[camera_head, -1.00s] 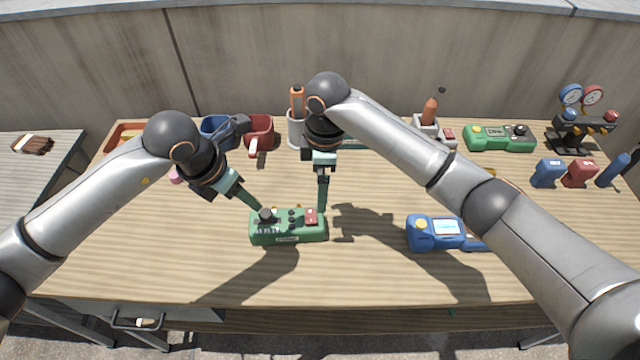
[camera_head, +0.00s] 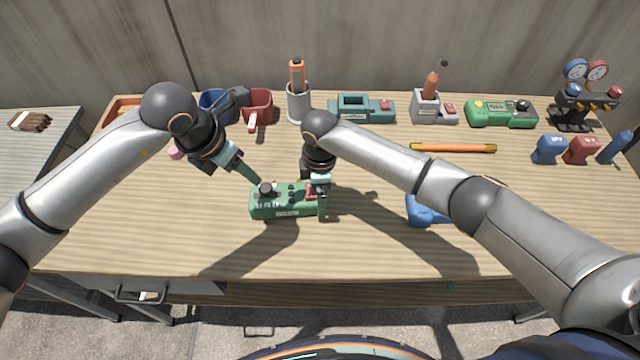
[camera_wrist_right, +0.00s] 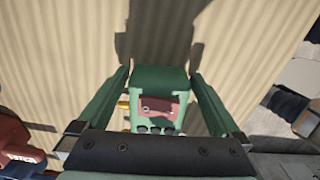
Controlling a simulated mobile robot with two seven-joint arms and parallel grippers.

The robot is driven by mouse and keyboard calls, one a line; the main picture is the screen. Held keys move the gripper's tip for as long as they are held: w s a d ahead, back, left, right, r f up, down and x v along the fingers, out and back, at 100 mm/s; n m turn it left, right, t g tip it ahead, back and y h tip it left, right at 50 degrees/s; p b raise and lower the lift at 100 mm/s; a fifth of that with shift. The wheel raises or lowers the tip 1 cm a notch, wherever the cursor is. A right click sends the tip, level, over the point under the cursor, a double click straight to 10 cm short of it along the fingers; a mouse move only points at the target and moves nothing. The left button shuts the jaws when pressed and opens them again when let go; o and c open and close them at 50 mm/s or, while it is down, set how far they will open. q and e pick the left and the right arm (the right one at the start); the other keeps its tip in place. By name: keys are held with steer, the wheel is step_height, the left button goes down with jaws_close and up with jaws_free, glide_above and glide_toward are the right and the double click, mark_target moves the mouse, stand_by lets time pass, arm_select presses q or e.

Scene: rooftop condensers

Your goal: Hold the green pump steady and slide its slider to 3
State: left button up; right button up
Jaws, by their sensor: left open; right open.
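The green pump (camera_head: 272,208) lies on the workbench in the head view, with a black knob (camera_head: 265,189) at its left end, pale marks in front of the knob, and a red patch at its right end. I cannot make out the slider's setting. My left gripper (camera_head: 256,182) is open, with its fingertips close to the black knob; contact is unclear. My right gripper (camera_head: 322,214) is open at the pump's right end. In the right wrist view its fingers (camera_wrist_right: 160,82) stand on either side of the pump (camera_wrist_right: 153,78), with gaps visible.
A blue device (camera_head: 424,211) lies to the right, partly behind my right arm. An orange-yellow bar (camera_head: 453,148) lies behind it. A teal device (camera_head: 375,113), a grey cup (camera_head: 299,105), and another green device (camera_head: 500,115) stand along the back. The bench in front of the pump is clear.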

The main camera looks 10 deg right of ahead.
mark_target(265, 187)
steer(key=shift+f, duration=0.15)
steer(key=shift+c, duration=0.2)
jaws_close()
arm_select(q)
steer(key=shift+o, duration=1.3)
steer(key=shift+w+a, duration=0.1)
steer(key=f+m, duration=0.2)
steer(key=f, duration=0.1)
steer(key=w+d+f+m+g+h, duration=0.1)
steer(key=f+m, duration=0.1)
steer(key=f, duration=0.1)
steer(key=w+d+f+m+g, duration=0.1)
steer(key=f+m, duration=0.1)
steer(key=f, duration=0.1)
steer(key=shift+w+d+m, duration=0.2)
steer(key=shift+m, duration=0.2)
steer(key=shift+r, duration=0.1)
steer(key=shift+h, duration=0.3)
